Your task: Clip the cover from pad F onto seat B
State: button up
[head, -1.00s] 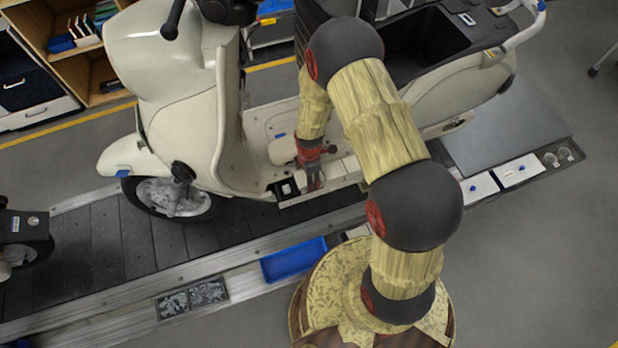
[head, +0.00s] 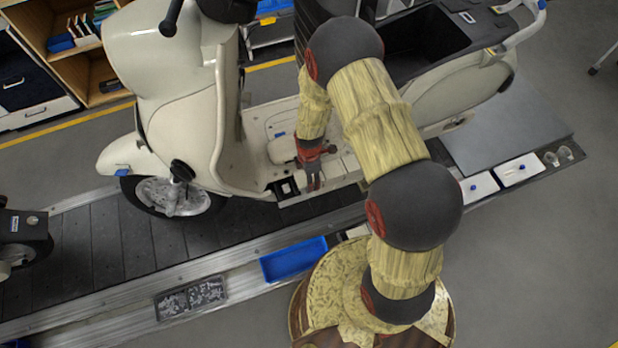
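My gripper (head: 315,184) points down at the near edge of the cream scooter's footboard (head: 268,138). A black square recess (head: 287,187) shows in this edge, just left of my gripper. Pale blocks or covers lie beside and behind the fingers. The fingers are small and partly blend with the pale parts, so I cannot tell whether they hold a cover. No letters are readable, so I cannot tell which place is seat B or which is pad F.
The scooter stands on the dark slat conveyor (head: 110,245). A blue tray (head: 294,260) and a dark parts tray (head: 190,298) lie along the near rail. Two white plates (head: 480,187) (head: 518,170) with small blue items and two clear cups (head: 558,156) are at right.

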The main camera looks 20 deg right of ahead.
jog(key=o, duration=1.2)
jog(key=shift+w, duration=0.1)
jog(key=shift+c, duration=0.2)
jog(key=shift+o, duration=0.5)
jog(key=shift+o, duration=0.4)
jog(key=shift+w+r, duration=0.15)
jog(key=shift+w, duration=0.15)
jog(key=shift+w+r, duration=0.1)
jog(key=shift+r, duration=0.1)
notch_tip(320, 180, up, 11)
jog(key=s, duration=0.1)
